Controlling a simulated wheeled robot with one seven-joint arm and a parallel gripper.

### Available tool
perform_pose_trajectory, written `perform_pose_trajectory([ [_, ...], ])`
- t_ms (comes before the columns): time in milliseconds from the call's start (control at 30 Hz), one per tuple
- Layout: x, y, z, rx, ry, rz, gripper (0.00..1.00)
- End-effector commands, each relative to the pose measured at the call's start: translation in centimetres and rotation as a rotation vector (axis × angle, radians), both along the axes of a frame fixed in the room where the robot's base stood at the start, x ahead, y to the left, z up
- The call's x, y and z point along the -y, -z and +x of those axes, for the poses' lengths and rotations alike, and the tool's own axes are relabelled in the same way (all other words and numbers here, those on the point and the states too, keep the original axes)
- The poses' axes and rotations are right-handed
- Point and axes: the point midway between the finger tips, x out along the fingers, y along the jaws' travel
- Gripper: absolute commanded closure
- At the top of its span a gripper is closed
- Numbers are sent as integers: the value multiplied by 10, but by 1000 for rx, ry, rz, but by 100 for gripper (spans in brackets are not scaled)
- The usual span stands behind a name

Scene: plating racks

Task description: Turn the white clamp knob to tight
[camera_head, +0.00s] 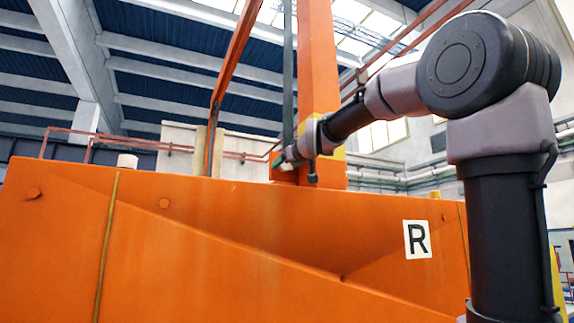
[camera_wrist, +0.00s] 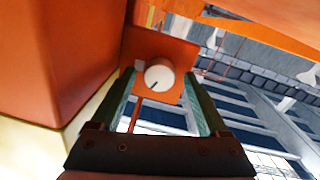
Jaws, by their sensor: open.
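The white clamp knob (camera_wrist: 159,75) is round with a dark pointer mark toward its lower left. It sits on an orange plate (camera_wrist: 175,48) in the wrist view. My gripper (camera_wrist: 159,78) is open, with one green-lined finger on each side of the knob in the picture. I cannot tell whether the fingertips reach around the knob or stop short of it, and I see no clear contact. In the head view my gripper (camera_head: 283,161) is small, at the orange post above the panel's top edge. I cannot make out the knob there.
A large orange panel (camera_head: 200,245) marked R fills the lower head view. An orange post (camera_head: 318,70) rises behind it. A small white cap (camera_head: 127,161) shows at the panel's top left. In the wrist view a large orange surface (camera_wrist: 60,60) stands close on the left.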

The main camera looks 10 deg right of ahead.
Motion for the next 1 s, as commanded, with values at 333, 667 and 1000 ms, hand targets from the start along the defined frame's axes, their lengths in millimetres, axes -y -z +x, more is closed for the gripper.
perform_pose_trajectory([
  [333, 0, 0, 0, 0, 0, 0, 100],
  [667, 0, 0, -1, -10, 1, 53, 100],
  [1000, 0, -1, -1, -59, 0, 293, 100],
])
